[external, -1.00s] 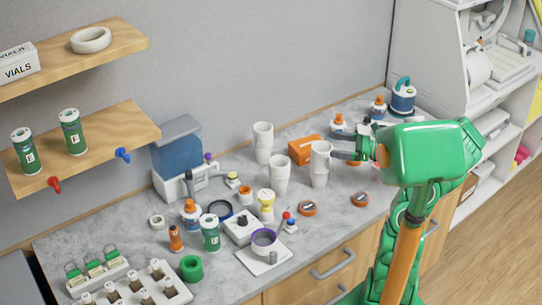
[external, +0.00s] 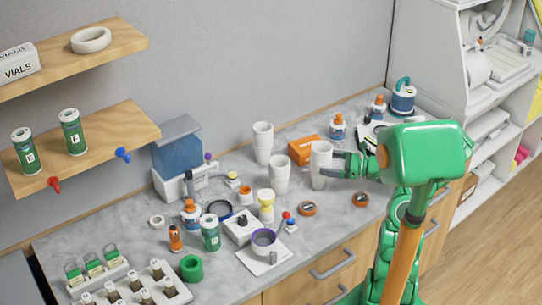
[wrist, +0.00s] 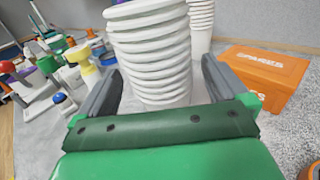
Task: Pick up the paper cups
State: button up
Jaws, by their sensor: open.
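Three stacks of white paper cups stand on the grey counter. The back stack (external: 263,143) and the middle stack (external: 280,174) are clear of my gripper. The right stack (external: 320,165) is at my gripper (external: 334,168), which reaches in from the right at about mid-height of the cups. In the wrist view my gripper (wrist: 163,88) is open, with one dark finger on each side of the near stack (wrist: 150,50). I cannot tell whether a finger touches the cups. Another stack (wrist: 201,20) shows behind it.
Orange-rimmed round items (external: 308,208) lie in front. Bottles, a green-labelled can (external: 210,232) and tools crowd the left. A shelf (external: 90,142) hangs at left.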

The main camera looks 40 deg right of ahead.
aim_at(316, 162)
jog(key=shift+f+x, duration=0.15)
jog(key=shift+x, duration=1.05)
jog(key=shift+f+x, duration=0.15)
jog(key=shift+x, duration=1)
jog(key=c, duration=1)
jog(key=shift+r, duration=0.15)
